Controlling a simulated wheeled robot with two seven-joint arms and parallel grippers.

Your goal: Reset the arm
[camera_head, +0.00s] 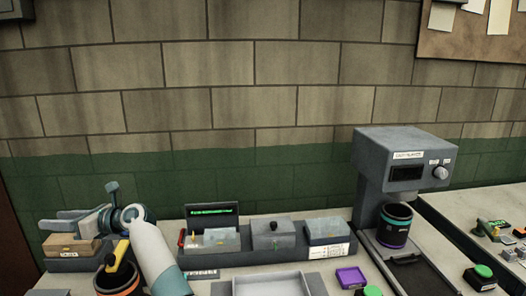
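My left arm (157,258), a white link with a teal and grey wrist, rises from the bottom left. My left gripper (56,219) points left above a grey holder with a tan labelled box (72,246). Its two grey fingers look apart, with nothing visible between them. My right arm and gripper are not in view.
A dark cup with an orange band (118,281) stands close below the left wrist. A grey machine (402,143) stands at right over a dark cup (396,226).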

